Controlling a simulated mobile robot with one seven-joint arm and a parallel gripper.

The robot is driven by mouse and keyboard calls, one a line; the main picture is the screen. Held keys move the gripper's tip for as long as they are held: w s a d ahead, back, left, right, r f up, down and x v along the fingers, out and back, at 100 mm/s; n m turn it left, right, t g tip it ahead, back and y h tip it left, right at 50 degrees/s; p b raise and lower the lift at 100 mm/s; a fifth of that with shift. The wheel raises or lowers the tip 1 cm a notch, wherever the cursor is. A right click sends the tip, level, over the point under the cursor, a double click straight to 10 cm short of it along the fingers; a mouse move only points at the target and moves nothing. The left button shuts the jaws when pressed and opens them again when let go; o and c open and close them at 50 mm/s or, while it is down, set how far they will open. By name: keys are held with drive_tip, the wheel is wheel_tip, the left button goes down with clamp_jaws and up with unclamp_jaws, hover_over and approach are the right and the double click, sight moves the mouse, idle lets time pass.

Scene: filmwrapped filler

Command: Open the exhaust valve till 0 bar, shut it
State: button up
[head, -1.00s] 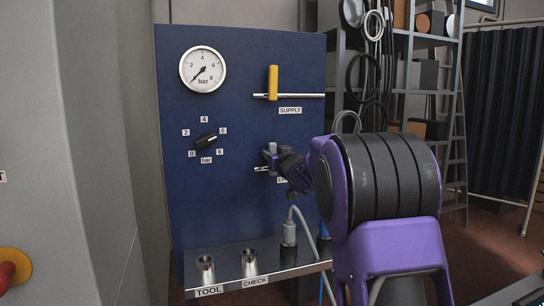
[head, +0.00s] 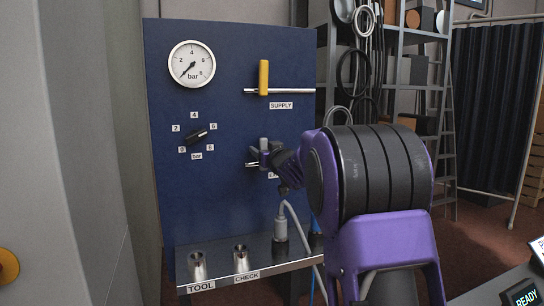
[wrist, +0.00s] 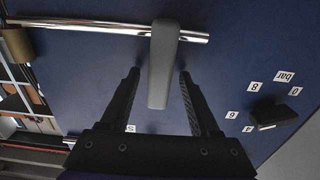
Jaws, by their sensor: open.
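The exhaust valve's grey handle (wrist: 163,65) stands across its metal pipe (wrist: 95,27) in the wrist view. In the head view the handle (head: 264,143) is upright and partly hidden by my gripper (head: 266,157), as is its label. In the wrist view my gripper (wrist: 159,73) is open, with one finger on each side of the handle and a gap visible on both sides. The round pressure gauge (head: 192,64) is at the panel's upper left. Its needle points to the lower left, below the 2, near the low end.
The yellow supply handle (head: 263,77) stands upright across its pipe, above the exhaust valve. A black selector knob (head: 196,135) is left of my gripper. A metal shelf (head: 215,263) below holds the TOOL socket (head: 197,266), CHECK socket (head: 241,258) and a grey cable plug (head: 281,229).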

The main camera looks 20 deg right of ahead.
drive_tip(key=s+d, duration=0.1)
drive_tip(key=s, duration=1.6)
drive_tip(key=shift+d, duration=0.15)
